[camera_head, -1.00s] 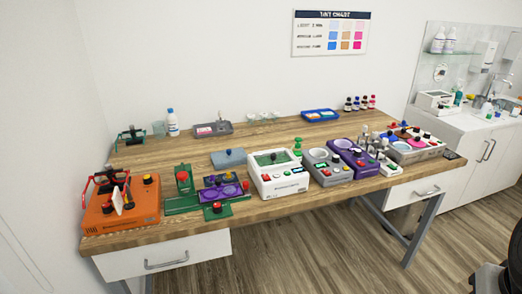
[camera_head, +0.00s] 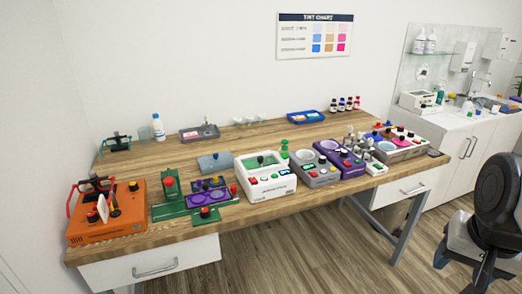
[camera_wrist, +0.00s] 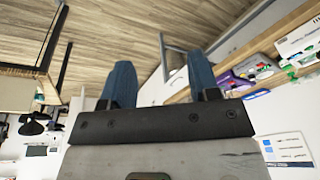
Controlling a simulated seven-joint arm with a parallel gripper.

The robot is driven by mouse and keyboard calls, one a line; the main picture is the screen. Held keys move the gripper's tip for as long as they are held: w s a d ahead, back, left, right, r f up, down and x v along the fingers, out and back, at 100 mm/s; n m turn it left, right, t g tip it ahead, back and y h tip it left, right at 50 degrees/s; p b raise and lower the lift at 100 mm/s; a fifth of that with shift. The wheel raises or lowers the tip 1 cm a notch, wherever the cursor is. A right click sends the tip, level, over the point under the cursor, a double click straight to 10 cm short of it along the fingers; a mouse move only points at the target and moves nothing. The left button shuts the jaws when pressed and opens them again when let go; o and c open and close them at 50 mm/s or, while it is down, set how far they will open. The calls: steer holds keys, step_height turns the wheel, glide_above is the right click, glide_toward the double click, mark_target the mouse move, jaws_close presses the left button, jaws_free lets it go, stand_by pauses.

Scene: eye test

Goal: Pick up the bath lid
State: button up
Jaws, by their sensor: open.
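A white bath unit (camera_head: 270,186) stands near the front edge of the desk, middle in the head view. On its top sits what looks like the bath lid (camera_head: 262,160), a dark green-grey panel with a small knob; it looks closed. In the wrist view a white unit (camera_wrist: 300,38) shows at the upper right, but I cannot make out the lid there. My gripper (camera_wrist: 160,80) has two blue fingers, wide apart with nothing between them. It is well away from the desk, with floor behind it. The gripper's fingers do not show in the head view.
The wooden desk (camera_head: 255,138) is crowded along its front. An orange unit (camera_head: 108,222) and green-and-purple fixture (camera_head: 205,197) stand left of the bath. A grey unit (camera_head: 318,176) and purple unit (camera_head: 340,160) stand close on its right. The desk behind is clearer.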

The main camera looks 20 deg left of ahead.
steer(key=w+a+r+m+y, duration=0.1)
steer(key=w+a+r+m, duration=0.15)
steer(key=w+a, duration=0.55)
steer(key=w+a+r+m, duration=0.2)
steer(key=w+a+r, duration=0.15)
steer(key=w, duration=0.75)
steer(key=w+a+f+m+y, duration=0.2)
steer(key=w+a+m, duration=0.2)
steer(key=w+a, duration=1.3)
steer(key=m+g+y, duration=0.1)
steer(key=m+g, duration=0.1)
steer(key=m, duration=0.6)
glide_toward(216, 154)
steer(key=f, duration=0.1)
steer(key=shift+w+a+f+m, duration=0.2)
steer(key=shift+w+m, duration=0.05)
steer(key=shift+w, duration=0.1)
steer(key=shift+f, duration=0.1)
steer(key=shift+x, duration=1.2)
steer(key=shift+a+f, duration=0.1)
steer(key=shift+f, duration=0.05)
